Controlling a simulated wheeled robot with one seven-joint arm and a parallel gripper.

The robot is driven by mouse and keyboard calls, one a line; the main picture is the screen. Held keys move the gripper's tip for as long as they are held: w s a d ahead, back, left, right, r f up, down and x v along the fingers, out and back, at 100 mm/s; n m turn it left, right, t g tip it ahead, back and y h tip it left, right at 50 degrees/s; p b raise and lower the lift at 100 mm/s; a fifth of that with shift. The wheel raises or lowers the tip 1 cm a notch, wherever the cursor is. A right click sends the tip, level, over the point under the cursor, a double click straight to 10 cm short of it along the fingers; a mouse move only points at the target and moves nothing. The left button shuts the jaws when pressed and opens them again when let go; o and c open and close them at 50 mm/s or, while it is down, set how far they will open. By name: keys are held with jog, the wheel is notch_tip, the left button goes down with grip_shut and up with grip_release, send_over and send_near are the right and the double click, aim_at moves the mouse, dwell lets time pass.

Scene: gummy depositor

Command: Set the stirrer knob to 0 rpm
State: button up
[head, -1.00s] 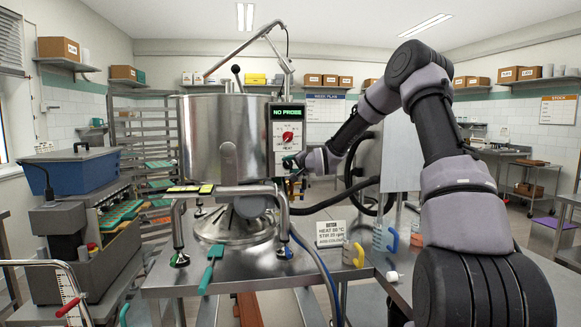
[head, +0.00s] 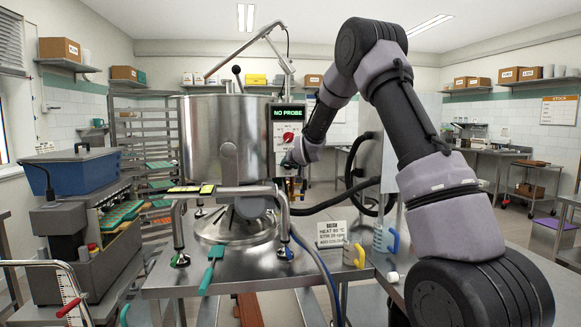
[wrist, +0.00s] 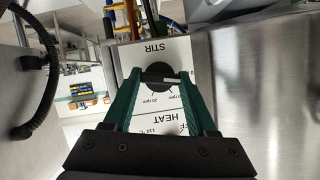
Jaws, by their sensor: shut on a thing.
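The control panel (head: 287,118) is on the front right of the steel kettle (head: 225,130), with a green "NO PROBE" display and a red HEAT knob (head: 288,138). The black stirrer knob (wrist: 157,74) shows in the wrist view, on the white panel face beside the upside-down word STIR. My gripper (wrist: 159,80) is shut on this knob, with a green finger on each side. A white mark lies at the knob's right side; a "20 rpm" label is printed near it. In the head view my gripper (head: 290,163) covers the stirrer knob.
A small sign (head: 331,234) with heat and stir values stands on the steel table. A green-handled tool (head: 211,268) lies at the table's front edge. A dark hose runs right of the panel.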

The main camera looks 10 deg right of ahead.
jog(key=shift+a+n+h, duration=0.15)
jog(key=shift+n+h, duration=0.55)
jog(key=shift+n, duration=0.1)
jog(key=o, duration=1.4)
jog(key=shift+c, duration=0.2)
jog(key=v, duration=1)
jog(key=shift+s+r, duration=0.2)
jog(key=shift+s, duration=0.15)
